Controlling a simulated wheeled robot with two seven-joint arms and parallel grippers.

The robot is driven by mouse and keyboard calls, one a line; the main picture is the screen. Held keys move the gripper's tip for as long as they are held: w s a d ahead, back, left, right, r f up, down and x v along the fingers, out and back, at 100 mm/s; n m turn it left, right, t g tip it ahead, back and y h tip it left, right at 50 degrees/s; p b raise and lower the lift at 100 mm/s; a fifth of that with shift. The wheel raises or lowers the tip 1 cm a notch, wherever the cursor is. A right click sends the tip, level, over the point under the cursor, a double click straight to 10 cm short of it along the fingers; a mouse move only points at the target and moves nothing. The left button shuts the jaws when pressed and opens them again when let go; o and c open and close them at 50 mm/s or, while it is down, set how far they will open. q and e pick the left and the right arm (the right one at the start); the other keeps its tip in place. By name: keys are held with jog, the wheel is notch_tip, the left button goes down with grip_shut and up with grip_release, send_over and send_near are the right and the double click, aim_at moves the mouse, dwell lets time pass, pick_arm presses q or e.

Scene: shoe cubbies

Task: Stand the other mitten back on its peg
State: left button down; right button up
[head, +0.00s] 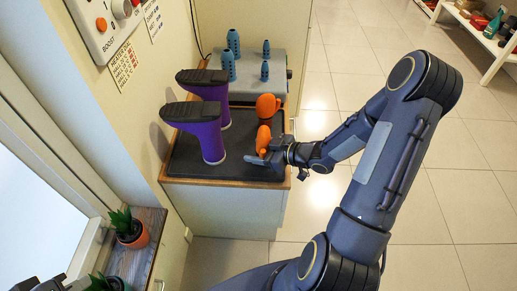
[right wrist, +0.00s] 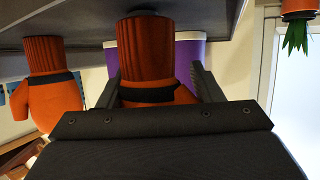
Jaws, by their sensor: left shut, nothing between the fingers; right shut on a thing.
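My right gripper (head: 268,153) is shut on an orange mitten (head: 263,140) at the front right of the dark mat (head: 238,172). In the right wrist view, turned upside down, this mitten (right wrist: 155,90) sits between the fingers, ribbed cuff toward the dark surface; I cannot tell whether the cuff touches it. A second orange mitten (head: 267,105) stands behind it, cuff down, near the grey box. It also shows in the right wrist view (right wrist: 52,105). Blue pegs rise bare from the box: two tall (head: 228,65), two short (head: 265,71). My left gripper (head: 40,285) is cut off at the bottom left, shut and empty.
Two purple boots (head: 208,135) stand upside down on the mat, left of the mittens. The grey box (head: 250,90) fills the back of the cabinet top. A potted plant (head: 130,232) stands on the sill at lower left. Open floor lies at right.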

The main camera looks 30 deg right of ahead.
jog(key=shift+f, duration=0.25)
jog(key=o, duration=1)
jog(key=shift+o, duration=0.2)
jog(key=p+v, duration=0.2)
jog(key=v, duration=0.4)
jog(key=shift+s+d+r, duration=0.2)
jog(key=shift+r, duration=0.05)
jog(key=shift+s+d+r, duration=0.1)
jog(key=shift+s+d, duration=0.2)
jog(key=shift+s, duration=0.2)
